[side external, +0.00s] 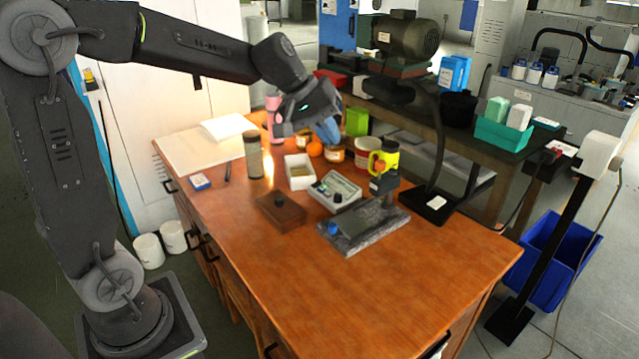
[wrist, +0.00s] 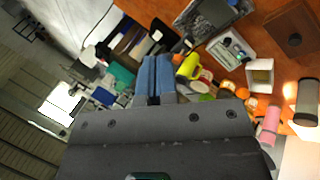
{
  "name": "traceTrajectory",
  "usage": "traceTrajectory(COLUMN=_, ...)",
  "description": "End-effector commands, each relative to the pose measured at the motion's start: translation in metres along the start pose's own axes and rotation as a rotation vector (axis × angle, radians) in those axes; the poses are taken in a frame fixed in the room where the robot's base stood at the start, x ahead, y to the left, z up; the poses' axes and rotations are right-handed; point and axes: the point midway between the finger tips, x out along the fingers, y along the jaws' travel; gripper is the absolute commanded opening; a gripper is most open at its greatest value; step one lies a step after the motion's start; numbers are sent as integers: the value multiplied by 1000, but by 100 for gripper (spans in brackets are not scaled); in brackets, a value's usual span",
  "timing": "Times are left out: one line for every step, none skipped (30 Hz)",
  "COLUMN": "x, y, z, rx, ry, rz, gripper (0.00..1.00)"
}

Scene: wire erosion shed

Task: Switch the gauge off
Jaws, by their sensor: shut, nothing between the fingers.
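The gauge looks to be the small pale grey box (side external: 347,181) in the middle of the wooden table, with a sloped top face and a dark knob at its front. It also shows in the wrist view (wrist: 230,48), at upper right. Its switch setting is too small to read. My gripper (side external: 331,131) is in the air above the far side of the table, behind and above the gauge, touching nothing that I can see. Its blue fingers (wrist: 154,78) are together and empty in the wrist view, pointing off to the left of the gauge.
A granite stand (side external: 352,240) is right of the gauge, a brown lidded box (side external: 281,213) left and a white open box (side external: 299,171) behind. A yellow mug (side external: 385,158), jars and a pink bottle (side external: 273,118) stand at the back. The table's front is clear.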

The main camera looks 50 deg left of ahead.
Motion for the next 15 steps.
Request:
traceTrajectory(x=10, y=-3, z=-21, rx=-66, ry=-5, rz=16, gripper=0)
traceTrajectory(x=16, y=-4, z=-32, rx=-104, ry=-6, rz=29, gripper=0)
traceTrajectory(x=23, y=-7, z=-48, rx=-155, ry=-8, rz=46, gripper=0)
traceTrajectory(x=28, y=-9, z=-59, rx=-192, ry=-8, rz=59, gripper=0)
traceTrajectory(x=34, y=-12, z=-71, rx=-230, ry=-9, rz=72, gripper=0)
traceTrajectory(x=41, y=-17, z=-86, rx=-281, ry=-9, rz=90, gripper=0)
traceTrajectory(x=47, y=-21, z=-97, rx=-320, ry=-9, rz=103, gripper=0)
traceTrajectory(x=52, y=-25, z=-109, rx=-359, ry=-9, rz=117, gripper=0)
traceTrajectory(x=60, y=-32, z=-123, rx=-409, ry=-7, rz=135, gripper=0)
traceTrajectory(x=66, y=-38, z=-134, rx=-447, ry=-6, rz=149, gripper=0)
traceTrajectory(x=72, y=-44, z=-145, rx=-485, ry=-5, rz=162, gripper=0)
traceTrajectory(x=80, y=-54, z=-160, rx=-538, ry=-3, rz=180, gripper=0)
traceTrajectory(x=87, y=-61, z=-170, rx=-576, ry=-1, rz=193, gripper=0)
traceTrajectory(x=92, y=-69, z=-180, rx=-615, ry=2, rz=207, gripper=0)
traceTrajectory(x=101, y=-80, z=-193, rx=-665, ry=5, rz=226, gripper=0)
